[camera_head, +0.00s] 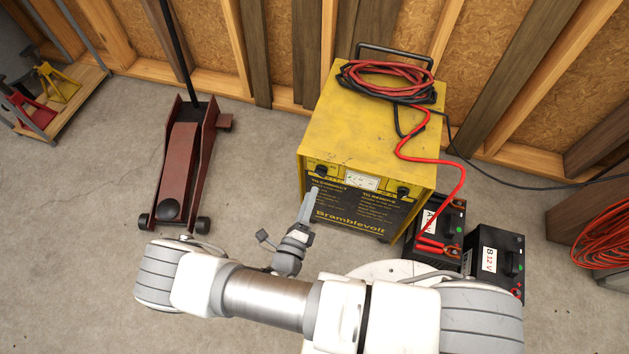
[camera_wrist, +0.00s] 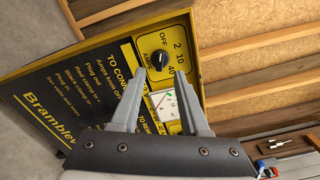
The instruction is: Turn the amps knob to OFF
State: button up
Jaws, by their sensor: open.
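The yellow charger (camera_head: 365,125) stands on the floor, its black front panel facing my arm. The black amps knob (camera_wrist: 158,62) sits on the yellow strip in the wrist view, with OFF, 2, 10 and 40 printed around it. In the head view the knob (camera_head: 322,169) is at the panel's upper left. Its exact pointer direction is hard to tell. My gripper (camera_head: 312,195) is open just in front of it. In the wrist view the fingertips (camera_wrist: 162,59) lie either side of the knob; contact cannot be told.
A meter (camera_wrist: 164,105) lies beside the amps knob, and a second knob (camera_head: 403,192) is at the panel's right. Red and black cables (camera_head: 390,80) lie coiled on top. Two batteries (camera_head: 493,262) stand at right. A brown floor jack (camera_head: 185,160) stands at left.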

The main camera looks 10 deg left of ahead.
jog(key=s+p, duration=0.1)
jog(key=s, duration=1)
jog(key=shift+a, duration=0.4)
jog(key=w+d+r+m+g+h, duration=0.1)
jog(key=w+r+m+g+h, duration=0.35)
jog(key=r+m, duration=0.35)
jog(key=w+d+r+m+g+h, duration=0.1)
jog(key=w+r+m+g+h, duration=0.2)
jog(key=r+m+h, duration=0.3)
jog(key=w+d+r+m+g+y, duration=0.3)
jog(key=d+r+m+g, duration=0.65)
jog(key=r+m, duration=0.55)
jog(key=s+d+r+m+t+y, duration=0.2)
jog(key=s+d+r+m+y, duration=0.15)
jog(key=d+r+m, duration=0.5)
jog(key=s+d+r+m+t+y, duration=0.3)
jog(key=d+r+m+y, duration=0.2)
jog(key=r+m, duration=0.5)
notch_tip(320, 180, up, 20)
jog(key=m+p, duration=0.1)
jog(key=p, duration=1.9)
jog(key=shift+w+f+p, duration=0.15)
jog(key=shift+p, duration=0.15)
